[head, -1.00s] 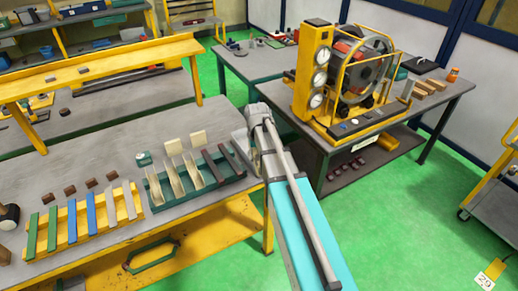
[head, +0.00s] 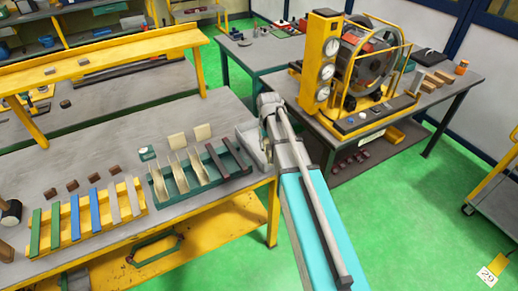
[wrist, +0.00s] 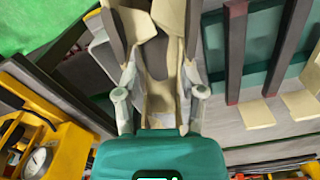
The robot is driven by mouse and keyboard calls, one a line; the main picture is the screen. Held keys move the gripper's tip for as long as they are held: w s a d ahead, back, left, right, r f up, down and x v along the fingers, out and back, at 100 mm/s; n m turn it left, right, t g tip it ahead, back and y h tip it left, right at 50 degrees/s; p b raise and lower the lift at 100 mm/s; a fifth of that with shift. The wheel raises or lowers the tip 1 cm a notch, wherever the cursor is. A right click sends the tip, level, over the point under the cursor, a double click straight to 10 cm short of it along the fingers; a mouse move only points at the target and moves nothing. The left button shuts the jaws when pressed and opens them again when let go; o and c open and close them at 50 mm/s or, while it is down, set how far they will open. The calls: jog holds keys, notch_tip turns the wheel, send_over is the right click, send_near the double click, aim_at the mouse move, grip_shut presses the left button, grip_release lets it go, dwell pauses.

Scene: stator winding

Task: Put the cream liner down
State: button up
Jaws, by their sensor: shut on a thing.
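In the wrist view my gripper (wrist: 155,40) is shut on a cream liner (wrist: 160,92), a folded pale strip between its fingers. In the head view my gripper (head: 268,104) is at the right end of the near bench, and the held liner is hidden there by my arm. Other cream liners (head: 181,174) stand in the left part of a green tray (head: 205,187), to the left of my gripper. I cannot tell whether the held liner touches anything below it.
Dark bars (head: 229,157) lie in the tray's right part. Two cream squares (head: 177,141) lie behind it. A grey block (head: 252,147) sits near the bench's right corner, close to my gripper. A yellow rack (head: 92,222) holds coloured bars. The gauge machine (head: 355,75) stands on the right table.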

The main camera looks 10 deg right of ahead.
jog(key=w+a+r+n+p, duration=0.1)
jog(key=w+a+n, duration=0.2)
jog(key=a, duration=0.7)
jog(key=shift+a+r+p, duration=0.3)
jog(key=shift+r, duration=0.1)
jog(key=w+d+f+b, duration=0.8)
jog(key=d, duration=0.1)
jog(key=shift+w+d+f, duration=0.1)
jog(key=shift+w+f, duration=0.1)
jog(key=shift+w+d+f+b, duration=0.2)
jog(key=shift+d+f+b, duration=0.15)
jog(key=shift+b, duration=0.15)
jog(key=shift+f, duration=0.1)
